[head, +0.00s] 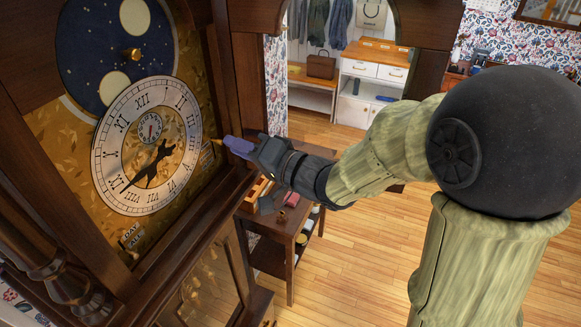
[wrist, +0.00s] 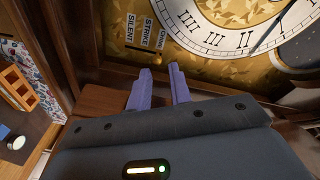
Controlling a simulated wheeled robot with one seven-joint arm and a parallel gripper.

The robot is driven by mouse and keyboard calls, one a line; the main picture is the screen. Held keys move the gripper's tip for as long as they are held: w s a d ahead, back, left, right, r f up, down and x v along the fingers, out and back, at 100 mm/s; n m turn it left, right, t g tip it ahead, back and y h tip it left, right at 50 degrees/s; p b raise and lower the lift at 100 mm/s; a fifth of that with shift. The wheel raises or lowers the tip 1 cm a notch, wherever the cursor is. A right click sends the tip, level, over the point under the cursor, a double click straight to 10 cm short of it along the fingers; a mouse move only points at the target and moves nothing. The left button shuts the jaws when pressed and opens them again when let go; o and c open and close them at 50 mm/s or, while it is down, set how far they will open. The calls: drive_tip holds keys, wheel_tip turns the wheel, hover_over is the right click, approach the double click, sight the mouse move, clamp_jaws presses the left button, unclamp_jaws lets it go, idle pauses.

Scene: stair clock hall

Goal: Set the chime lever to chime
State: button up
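The tall wooden clock's dial (head: 147,146) fills the left of the head view. A small pale brass piece (head: 216,142) shows at the dial's right edge, just beyond my fingertips; I cannot tell if it is the lever or its plate. In the wrist view, a label plate (wrist: 148,31) reads Chime, Strike and Silent, above my fingers. My gripper (head: 230,143) points at the clock's right side. Its two purple fingers (wrist: 160,69) stand apart with nothing visible between them. The chime lever and its setting cannot be made out clearly.
The wooden case frame (head: 238,70) borders the dial on its right, close to my gripper. A small side table (head: 272,230) with several items stands below my arm. Open wooden floor (head: 360,250) lies to the right. A white cabinet (head: 372,75) stands at the back.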

drive_tip(key=b+v, duration=0.3)
drive_tip(key=v, duration=1.1)
drive_tip(key=shift+s+d, duration=0.2)
drive_tip(key=shift+d, duration=0.15)
